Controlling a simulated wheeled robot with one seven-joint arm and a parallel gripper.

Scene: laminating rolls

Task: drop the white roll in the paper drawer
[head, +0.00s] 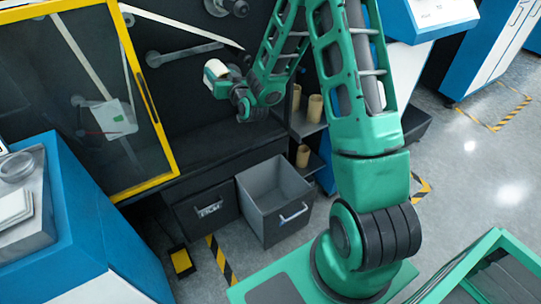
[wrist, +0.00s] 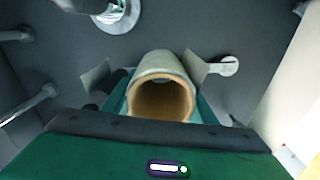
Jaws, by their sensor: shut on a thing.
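The white roll (head: 215,69) is at my gripper (head: 218,82), up in front of the dark machine in the head view. In the wrist view the white roll (wrist: 160,64) shows end-on, with its open brown cardboard core facing the camera. My gripper (wrist: 147,80) has one finger on each side of it and is shut on it. A grey open-topped drawer (head: 262,182) with a handle is pulled out, below and to the right of my gripper in the head view. It looks empty. Which drawer is the paper drawer is not readable.
A shut dark drawer (head: 208,212) is left of the open one. A yellow-framed glass door (head: 165,130) stands at the left. Brown cores (head: 314,107) stand on shelves to the right. Bars and rollers (head: 185,54) jut from the machine's back wall.

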